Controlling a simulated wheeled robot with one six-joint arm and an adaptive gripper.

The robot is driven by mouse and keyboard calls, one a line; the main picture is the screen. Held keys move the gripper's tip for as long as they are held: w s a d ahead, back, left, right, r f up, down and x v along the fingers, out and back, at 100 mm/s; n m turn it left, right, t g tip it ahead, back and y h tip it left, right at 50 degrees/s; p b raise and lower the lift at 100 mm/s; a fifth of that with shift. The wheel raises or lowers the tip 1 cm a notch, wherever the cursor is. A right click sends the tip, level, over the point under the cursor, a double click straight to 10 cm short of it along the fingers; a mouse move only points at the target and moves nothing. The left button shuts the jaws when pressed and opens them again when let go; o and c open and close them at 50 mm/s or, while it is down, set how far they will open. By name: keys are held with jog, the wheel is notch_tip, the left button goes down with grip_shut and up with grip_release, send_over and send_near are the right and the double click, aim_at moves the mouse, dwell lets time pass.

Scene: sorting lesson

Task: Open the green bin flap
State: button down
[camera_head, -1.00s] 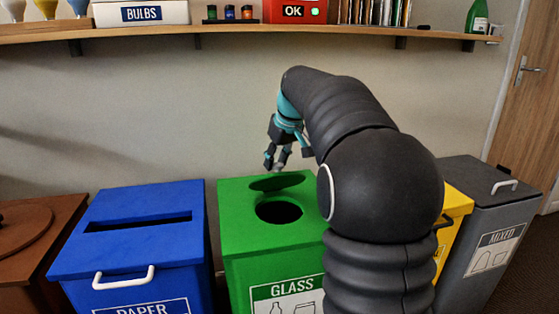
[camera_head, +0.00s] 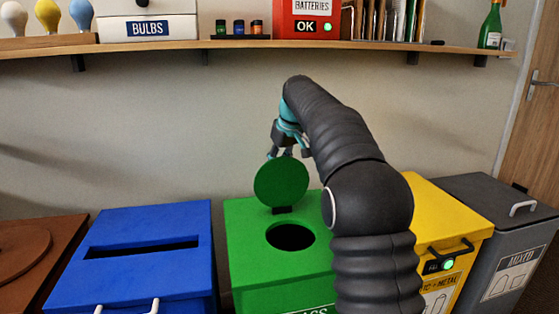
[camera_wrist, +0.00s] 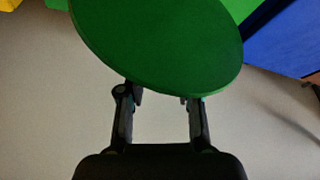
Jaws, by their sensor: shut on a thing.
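The green bin (camera_head: 243,225) stands in the middle of the row. Its round green flap (camera_head: 281,182) is raised and stands nearly upright on its hinge at the back of the round hole (camera_head: 290,236), which is uncovered. My gripper (camera_head: 282,155) is at the top edge of the flap, shut on it; the fingertips are partly hidden behind the flap. In the wrist view the flap (camera_wrist: 165,40) fills the upper middle, and my two fingers (camera_wrist: 160,98) reach its lower edge.
A blue bin (camera_head: 140,222) with a slot stands at left, a yellow bin (camera_head: 440,205) and a grey bin (camera_head: 475,190) at right. A shelf (camera_head: 240,46) with bulbs, boxes and a bottle runs along the wall above my arm. The wall between is clear.

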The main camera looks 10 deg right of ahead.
jog(key=shift+w+d+f, duration=0.4)
jog(key=shift+w, duration=0.15)
jog(key=shift+f, duration=0.1)
jog(key=c, duration=0.8)
grip_release()
jog(key=shift+c, duration=0.2)
jog(key=shift+o, duration=0.3)
jog(key=shift+w+d+f, duration=0.1)
jog(key=shift+w+d, duration=0.05)
jog(key=shift+d, duration=0.05)
jog(key=shift+a+r, duration=0.25)
jog(key=shift+a, duration=0.15)
